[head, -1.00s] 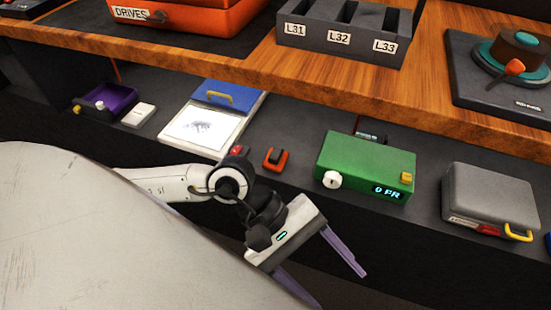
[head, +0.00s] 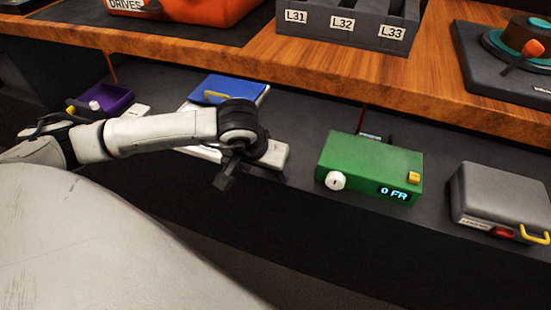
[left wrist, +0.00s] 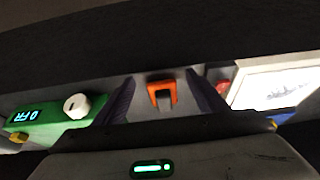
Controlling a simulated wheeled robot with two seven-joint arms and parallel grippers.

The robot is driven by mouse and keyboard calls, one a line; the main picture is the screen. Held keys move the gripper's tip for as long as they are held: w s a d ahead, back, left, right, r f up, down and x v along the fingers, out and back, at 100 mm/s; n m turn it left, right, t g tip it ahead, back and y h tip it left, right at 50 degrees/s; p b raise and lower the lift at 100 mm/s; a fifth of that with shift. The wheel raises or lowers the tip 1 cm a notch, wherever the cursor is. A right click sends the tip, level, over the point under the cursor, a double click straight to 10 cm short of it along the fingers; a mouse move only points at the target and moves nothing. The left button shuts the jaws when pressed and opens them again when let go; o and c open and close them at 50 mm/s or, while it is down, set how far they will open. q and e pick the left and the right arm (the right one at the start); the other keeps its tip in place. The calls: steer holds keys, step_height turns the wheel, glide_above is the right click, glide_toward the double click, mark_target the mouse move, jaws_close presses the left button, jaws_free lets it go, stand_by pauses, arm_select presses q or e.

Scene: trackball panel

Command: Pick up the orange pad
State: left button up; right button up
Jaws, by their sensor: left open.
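The orange pad (left wrist: 162,93) lies on the grey lower shelf, seen in the left wrist view as an orange U shape around a grey middle. It is between the two purple fingers of my left gripper (left wrist: 160,77), which are spread apart on either side of it without visible contact. In the head view my left gripper (head: 262,155) is over the front of the shelf, left of the green box. There its arm and body hide the pad and most of the fingers. My right gripper is in neither view.
A green box (head: 366,165) with a white knob stands right of my left gripper, and a grey case (head: 500,195) further right. The wooden upper shelf (head: 200,54) overhangs behind.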

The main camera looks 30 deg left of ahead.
arm_select(q)
steer(key=w, duration=0.2)
steer(key=w+a, duration=0.1)
steer(key=w, duration=0.2)
steer(key=shift+f, duration=0.15)
steer(key=shift+a+f+b, duration=0.1)
steer(key=shift+f+b, duration=0.3)
steer(key=shift+f, duration=0.05)
steer(key=c, duration=1.1)
steer(key=shift+c, duration=0.2)
steer(key=shift+r, duration=0.2)
steer(key=shift+r, duration=0.25)
steer(key=s+d+p, duration=0.1)
steer(key=s+d, duration=0.3)
steer(key=s, duration=1.3)
steer(key=shift+s, duration=0.3)
